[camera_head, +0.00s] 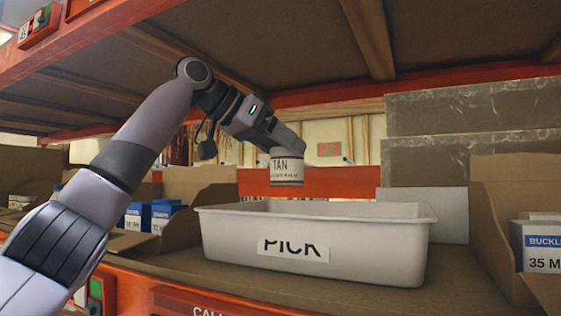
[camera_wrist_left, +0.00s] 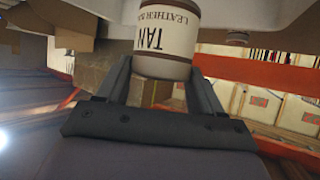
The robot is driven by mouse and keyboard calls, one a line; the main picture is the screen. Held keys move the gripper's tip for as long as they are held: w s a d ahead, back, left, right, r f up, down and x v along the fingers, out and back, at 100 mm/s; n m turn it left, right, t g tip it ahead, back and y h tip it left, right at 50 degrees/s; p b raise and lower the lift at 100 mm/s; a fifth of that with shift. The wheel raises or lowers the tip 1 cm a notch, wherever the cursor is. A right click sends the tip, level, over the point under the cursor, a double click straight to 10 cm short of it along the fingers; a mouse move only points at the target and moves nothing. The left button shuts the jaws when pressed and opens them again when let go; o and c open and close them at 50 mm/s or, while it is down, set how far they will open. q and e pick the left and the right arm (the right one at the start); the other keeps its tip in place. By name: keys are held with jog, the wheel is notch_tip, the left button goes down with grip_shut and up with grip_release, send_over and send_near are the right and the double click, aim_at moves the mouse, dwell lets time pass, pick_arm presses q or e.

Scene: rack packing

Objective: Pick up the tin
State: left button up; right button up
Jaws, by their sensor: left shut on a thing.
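The tin (camera_head: 286,168) is a small white and brown can with a label reading "TAN". My left gripper (camera_head: 284,150) is shut on it and holds it in the air above the white bin (camera_head: 215,238) labelled "PICK". In the left wrist view the tin (camera_wrist_left: 166,40) sits between the two fingers of the left gripper (camera_wrist_left: 164,75), with its label facing the camera. The gripper's fingertips are partly hidden behind the tin in the head view. My right gripper is not in view.
Cardboard boxes with blue packs (camera_head: 150,215) stand left of the bin. Another cardboard box (camera_head: 505,225) with a blue and white pack (camera_head: 541,246) stands at the right. Grey-brown boxes (camera_head: 470,125) are stacked behind. An upper shelf (camera_head: 290,45) hangs over the arm.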

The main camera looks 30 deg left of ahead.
pick_arm(q)
jog(key=s+a+b, duration=0.2)
jog(key=s+a, duration=0.2)
jog(key=s, duration=0.3)
jog(key=s+a+b, duration=0.2)
jog(key=s+a, duration=0.3)
jog(key=s, duration=0.3)
jog(key=shift+s, duration=0.3)
jog(key=shift+a, duration=0.1)
